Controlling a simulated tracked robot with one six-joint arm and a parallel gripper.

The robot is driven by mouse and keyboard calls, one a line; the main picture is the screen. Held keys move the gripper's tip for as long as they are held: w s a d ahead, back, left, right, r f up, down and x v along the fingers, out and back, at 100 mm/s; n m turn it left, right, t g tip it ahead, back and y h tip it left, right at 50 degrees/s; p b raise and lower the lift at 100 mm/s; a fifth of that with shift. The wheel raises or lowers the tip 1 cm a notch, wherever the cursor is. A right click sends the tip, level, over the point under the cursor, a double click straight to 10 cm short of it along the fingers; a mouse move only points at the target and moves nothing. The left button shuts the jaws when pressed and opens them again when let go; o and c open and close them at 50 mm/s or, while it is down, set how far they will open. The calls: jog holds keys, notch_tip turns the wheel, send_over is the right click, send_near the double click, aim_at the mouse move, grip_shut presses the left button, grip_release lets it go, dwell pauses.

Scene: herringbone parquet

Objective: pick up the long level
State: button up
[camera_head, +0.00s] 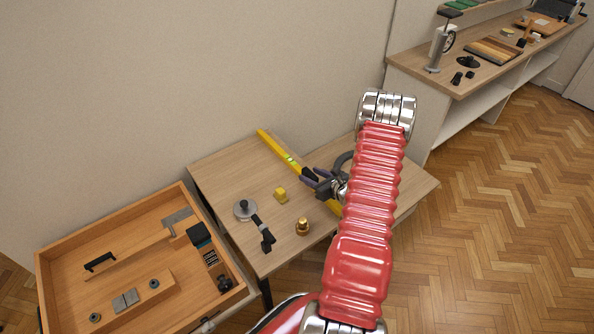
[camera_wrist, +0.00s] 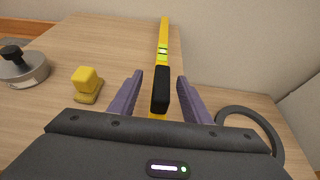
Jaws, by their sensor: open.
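The long level (camera_head: 287,157) is a yellow bar with a green vial, lying on the small wooden table (camera_head: 219,174) against the wall. In the head view my gripper (camera_head: 318,183) is at the level's middle, and my red arm hides part of the table. In the wrist view the level (camera_wrist: 164,35) runs away from me, with a black part (camera_wrist: 160,90) on its near section. My gripper (camera_wrist: 158,85) is open, with one purple finger on each side of the level. A gap shows between the fingers and the level. The level's near end is mostly hidden by my gripper body.
Left of the level are a small yellow block (camera_head: 281,195), a brass fitting (camera_head: 302,227) and a round metal piece with a black knob (camera_head: 243,209). A dark ring (camera_wrist: 250,130) lies close on the right. A wooden tray (camera_head: 68,242) adjoins the table; a workbench (camera_head: 425,75) stands at right.

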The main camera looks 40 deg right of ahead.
aim_at(304, 172)
jog(key=shift+w, duration=0.15)
jog(key=shift+x, duration=2.6)
jog(key=shift+d+f, duration=0.15)
grip_shut()
